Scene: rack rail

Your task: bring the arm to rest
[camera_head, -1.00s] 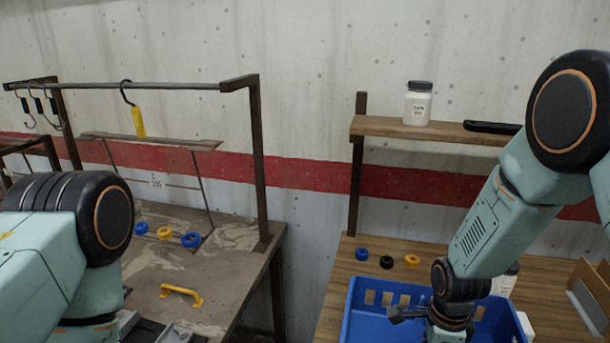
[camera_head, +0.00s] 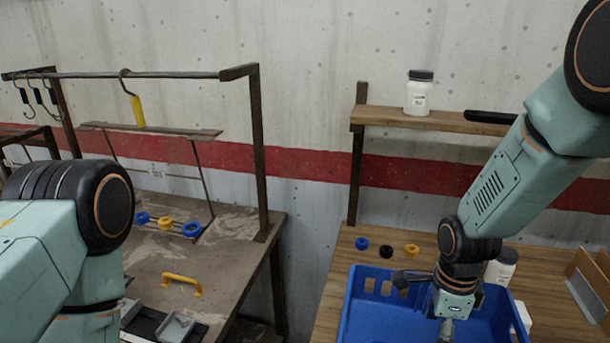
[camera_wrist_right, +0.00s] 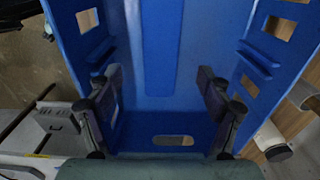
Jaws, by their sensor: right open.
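My right arm (camera_head: 525,180) comes in from the upper right of the head view. Its gripper (camera_head: 447,328) points down into a blue crate (camera_head: 385,320), partly cut by the bottom edge. In the right wrist view my right gripper (camera_wrist_right: 160,92) is open, with its two fingers apart over the crate floor (camera_wrist_right: 160,45) and nothing between them. My left arm (camera_head: 70,235) stands at the left of the head view. Its gripper is outside the frame.
A yellow-handled hook (camera_head: 137,110) hangs on the rail (camera_head: 180,74) over the left bench. A yellow handle (camera_head: 182,283) and rings lie below. A white jar (camera_head: 418,95) stands on the right shelf (camera_head: 430,120). A white bottle (camera_head: 502,267) stands behind the crate.

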